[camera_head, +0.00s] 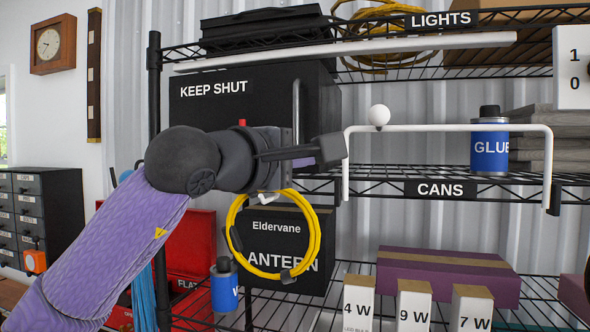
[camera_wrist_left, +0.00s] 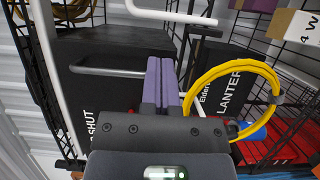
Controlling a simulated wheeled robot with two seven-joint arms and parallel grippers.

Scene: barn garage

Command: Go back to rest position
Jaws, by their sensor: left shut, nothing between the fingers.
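My left gripper (camera_head: 335,150) reaches in from the left in the head view, in front of the black KEEP SHUT case (camera_head: 225,105). It points to the right and is shut with nothing held. The left wrist view shows its fingers (camera_wrist_left: 161,80) together, with the case beyond them. A yellow cable coil (camera_head: 314,240) hangs just below the gripper in the head view. It also shows right of the fingers in the left wrist view (camera_wrist_left: 276,85). What holds the coil up is partly hidden by the gripper. My right gripper is not in view.
A white rail (camera_head: 450,128) stands right of my gripper, with a white ball (camera_head: 379,115) on top. A blue GLUE can (camera_head: 489,148) stands behind it. A lantern box (camera_head: 262,245), a blue can (camera_head: 224,290) and a red toolbox (camera_head: 195,245) are below.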

